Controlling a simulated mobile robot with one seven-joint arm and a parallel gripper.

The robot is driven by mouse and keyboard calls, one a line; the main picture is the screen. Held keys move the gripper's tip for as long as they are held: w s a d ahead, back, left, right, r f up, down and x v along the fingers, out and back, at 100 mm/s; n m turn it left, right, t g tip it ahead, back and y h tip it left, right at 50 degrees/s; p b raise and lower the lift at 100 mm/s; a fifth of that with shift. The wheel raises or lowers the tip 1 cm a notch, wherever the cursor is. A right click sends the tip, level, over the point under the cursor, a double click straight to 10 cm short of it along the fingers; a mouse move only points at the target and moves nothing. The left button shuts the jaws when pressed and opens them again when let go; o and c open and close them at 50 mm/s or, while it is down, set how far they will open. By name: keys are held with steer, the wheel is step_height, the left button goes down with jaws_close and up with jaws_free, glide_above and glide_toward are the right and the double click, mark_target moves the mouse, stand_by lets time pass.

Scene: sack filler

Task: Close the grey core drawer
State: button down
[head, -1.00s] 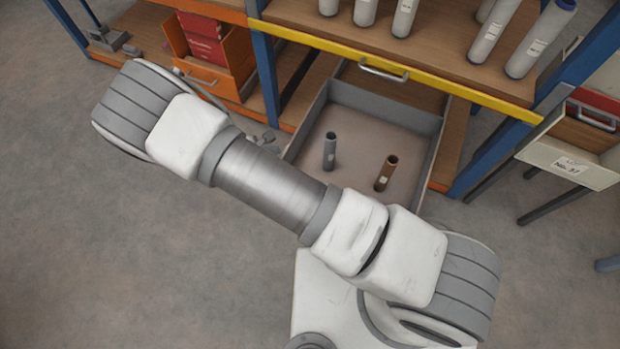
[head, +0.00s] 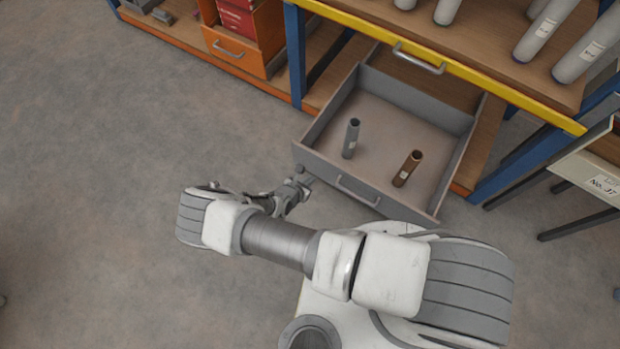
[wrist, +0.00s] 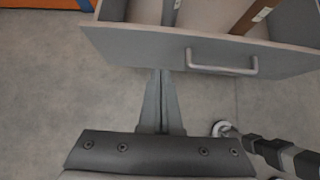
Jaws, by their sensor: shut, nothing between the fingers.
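The grey core drawer (head: 390,205) stands pulled out from under the yellow-edged shelf in the head view. My gripper (head: 303,182) is shut and empty, close to the left end of the drawer's front. In the wrist view its fingers (wrist: 161,78) reach up to the panel's lower edge, left of the handle. I cannot tell whether they touch.
An orange drawer (head: 240,52) with red boxes is at the upper left. The wooden shelf (head: 480,50) above holds several pale tubes. The floor at left is clear.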

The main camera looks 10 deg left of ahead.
mark_target(326, 163)
steer(key=b+x, duration=0.1)
steer(key=x, duration=0.2)
steer(key=w+r+b+x, duration=0.1)
steer(key=x, duration=0.4)
steer(key=shift+w+d+b, duration=0.3)
steer(key=shift+w+b, duration=0.1)
steer(key=shift+w, duration=0.05)
steer(key=shift+w+d, duration=0.15)
steer(key=shift+w, duration=0.25)
steer(key=shift+w, duration=0.1)
